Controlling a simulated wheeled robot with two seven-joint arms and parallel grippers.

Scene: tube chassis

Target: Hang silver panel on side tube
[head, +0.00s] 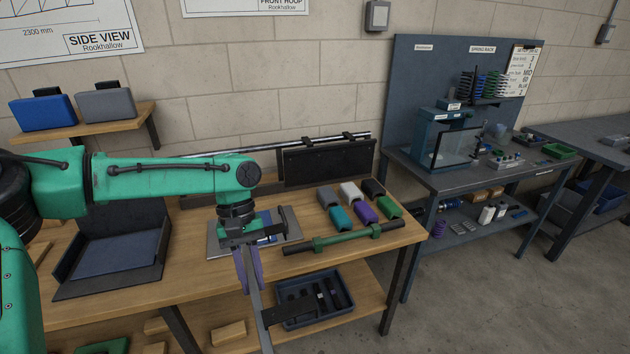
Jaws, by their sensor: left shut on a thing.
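My left gripper (250,240) is above the front of the wooden bench, pointing down. It is shut on a thin silver panel (259,305), seen nearly edge-on, which hangs below it past the bench's front edge. A purple piece shows beside the panel's upper part, and a dark bracket-like piece juts to its right. A long thin tube (213,154) runs along the back of the bench, partly hidden by my left arm. A black panel (325,163) hangs there by two dark clips. I cannot tell which tube is the side tube. My right gripper is not in view.
A green bar (345,238) with dark ends lies at the bench's front right, near several coloured blocks (362,212). A flat silver plate (217,243) lies behind the gripper. A dark bin (343,288) stands on the lower shelf. Floor at right is clear.

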